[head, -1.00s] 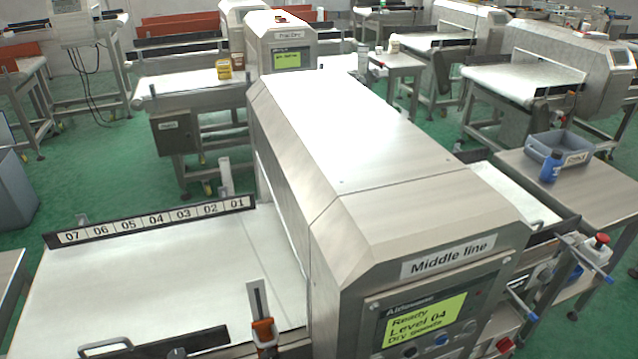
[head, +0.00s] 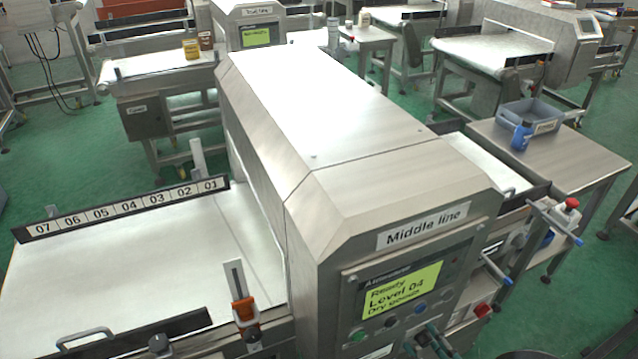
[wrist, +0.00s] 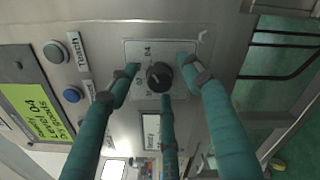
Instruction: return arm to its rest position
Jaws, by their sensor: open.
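My gripper (wrist: 161,74) has green fingers, spread open and empty. In the wrist view its fingertips surround a black rotary knob (wrist: 158,76) on a plate with number marks; I cannot tell whether they touch it. In the head view my gripper (head: 432,343) shows only partly, at the bottom edge, in front of the control panel of the Middle line metal detector (head: 400,215). The rest of my arm is out of the head view. The detector's lit green display (head: 402,290) reads Ready, Level 04, Dry goods. It also shows in the wrist view (wrist: 38,118).
A conveyor belt (head: 130,265) with a number strip lies left of the detector. An orange-clamped post (head: 243,308) stands at its front.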

